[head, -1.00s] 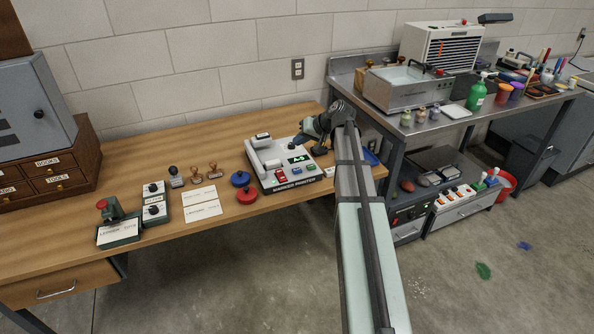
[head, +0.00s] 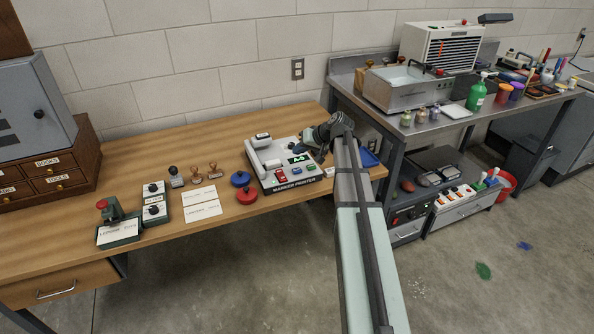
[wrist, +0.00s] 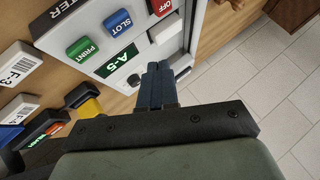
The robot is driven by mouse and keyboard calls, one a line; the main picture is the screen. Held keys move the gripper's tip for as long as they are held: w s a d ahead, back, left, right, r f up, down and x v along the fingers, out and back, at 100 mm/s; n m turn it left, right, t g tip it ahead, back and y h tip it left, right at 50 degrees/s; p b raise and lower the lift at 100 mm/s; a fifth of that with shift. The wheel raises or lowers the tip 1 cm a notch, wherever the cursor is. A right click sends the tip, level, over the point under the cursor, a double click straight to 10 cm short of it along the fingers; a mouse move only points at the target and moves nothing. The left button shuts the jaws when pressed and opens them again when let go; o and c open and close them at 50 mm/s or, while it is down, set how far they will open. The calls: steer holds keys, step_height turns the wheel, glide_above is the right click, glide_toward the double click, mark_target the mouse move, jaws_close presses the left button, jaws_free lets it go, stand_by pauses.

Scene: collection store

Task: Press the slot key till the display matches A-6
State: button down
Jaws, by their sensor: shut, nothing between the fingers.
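The marker printer (head: 268,160) stands on the wooden desk. Its lit green display (wrist: 118,60) reads A-5 in the wrist view; in the head view the display (head: 299,159) is too small to read surely. The blue SLOT key (wrist: 117,24) lies between the green PRINT key (wrist: 82,48) and a red key (wrist: 160,7). The SLOT key also shows on the printer's front in the head view (head: 297,171). My gripper (wrist: 157,68) is shut and empty. Its fingertips are over the printer's face, beside the display and apart from the SLOT key in the picture.
A dark round knob (wrist: 133,80) and a white block (wrist: 165,29) are close to my fingertips. A metal bench (head: 440,122) is at right.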

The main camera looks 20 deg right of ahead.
mark_target(299, 170)
steer(key=shift+f, duration=2.55)
steer(key=shift+f, duration=0.25)
steer(key=shift+f, duration=0.2)
steer(key=shift+f, duration=0.45)
stand_by(1.1)
steer(key=shift+r, duration=0.9)
steer(key=shift+r, duration=0.1)
steer(key=shift+r, duration=2.4)
